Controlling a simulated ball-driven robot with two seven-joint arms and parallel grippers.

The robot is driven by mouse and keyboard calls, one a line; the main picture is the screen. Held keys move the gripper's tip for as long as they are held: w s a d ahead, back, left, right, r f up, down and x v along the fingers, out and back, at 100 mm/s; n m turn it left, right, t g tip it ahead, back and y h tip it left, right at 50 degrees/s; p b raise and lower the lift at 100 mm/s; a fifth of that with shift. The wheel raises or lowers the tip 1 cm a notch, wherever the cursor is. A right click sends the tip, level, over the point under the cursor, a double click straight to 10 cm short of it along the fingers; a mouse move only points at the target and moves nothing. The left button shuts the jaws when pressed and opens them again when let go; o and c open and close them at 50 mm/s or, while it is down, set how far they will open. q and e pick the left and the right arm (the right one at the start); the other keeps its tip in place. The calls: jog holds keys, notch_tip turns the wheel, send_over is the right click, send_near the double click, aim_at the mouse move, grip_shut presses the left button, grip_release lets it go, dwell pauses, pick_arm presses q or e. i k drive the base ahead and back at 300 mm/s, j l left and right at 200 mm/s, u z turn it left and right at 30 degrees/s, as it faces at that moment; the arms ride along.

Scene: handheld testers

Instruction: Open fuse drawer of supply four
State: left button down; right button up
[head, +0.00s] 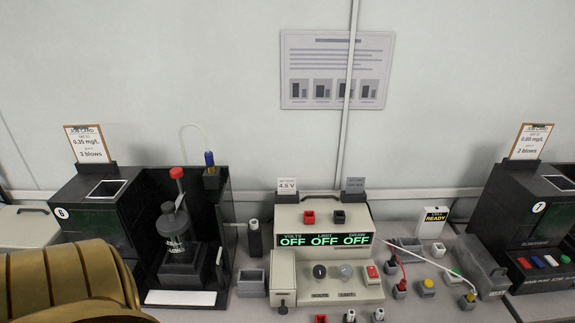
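A beige supply (323,218) stands on the bench at the lower middle of the head view. Below the display are a black knob (320,271), a grey knob (345,271) and a red switch (372,272). A beige block (282,272) with a small dark piece below it is at its lower left. I cannot tell which part is the fuse drawer, and no number four is readable. Neither gripper is in view.
A black tester (125,215) marked 6 stands left, another (530,225) marked 7 right. A grey box (251,283), a READY box (433,222), a grey bin (478,262) and small leaded blocks surround the supply. Some bare bench shows at the lower right.

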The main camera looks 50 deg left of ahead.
aim_at(282, 299)
jog(key=u, duration=1.5)
